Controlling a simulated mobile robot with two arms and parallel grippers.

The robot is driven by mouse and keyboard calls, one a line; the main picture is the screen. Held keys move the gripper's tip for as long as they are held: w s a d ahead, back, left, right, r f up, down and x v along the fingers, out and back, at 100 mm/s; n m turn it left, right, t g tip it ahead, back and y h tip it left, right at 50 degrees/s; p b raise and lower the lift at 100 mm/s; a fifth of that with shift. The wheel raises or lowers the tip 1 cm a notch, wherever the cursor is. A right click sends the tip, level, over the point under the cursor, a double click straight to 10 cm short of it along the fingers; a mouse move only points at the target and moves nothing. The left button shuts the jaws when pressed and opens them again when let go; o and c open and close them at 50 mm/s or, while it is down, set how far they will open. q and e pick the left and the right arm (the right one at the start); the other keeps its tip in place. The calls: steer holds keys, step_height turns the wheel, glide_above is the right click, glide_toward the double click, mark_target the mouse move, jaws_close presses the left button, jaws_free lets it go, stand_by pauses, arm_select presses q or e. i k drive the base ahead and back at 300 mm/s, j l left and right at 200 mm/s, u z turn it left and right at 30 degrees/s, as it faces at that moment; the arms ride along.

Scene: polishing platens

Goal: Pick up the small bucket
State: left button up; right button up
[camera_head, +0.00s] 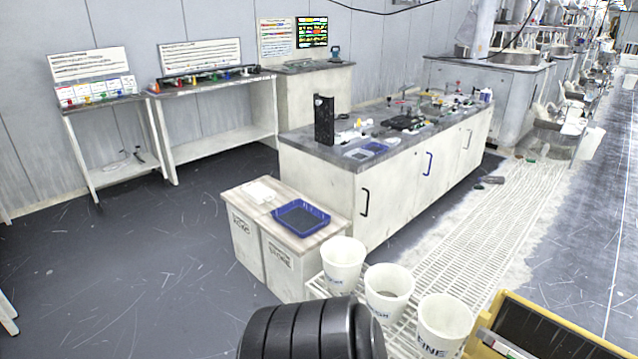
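Three white buckets stand in a diagonal row at the bottom centre of the head view. The left bucket (342,270) has dark lettering on its side. The middle bucket (387,308) looks a little shorter and has a greyish inside. The right bucket (443,320) is nearest and carries the word "FINE". All are upright, with open tops. I cannot tell for sure which is the small bucket. Neither gripper is in view, and nothing is seen holding a bucket.
A white cabinet with a blue tray (278,216) stands left of the buckets. Behind is a long workbench (330,160) with tools. A yellow-framed dark box (490,318) is at the lower right. White floor grating (480,235) runs behind the buckets. The dark floor at left is clear.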

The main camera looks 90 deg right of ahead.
mark_target(389, 286)
steer(key=z, duration=3.3)
steer(key=i+j, duration=0.2)
steer(key=i, duration=0.3)
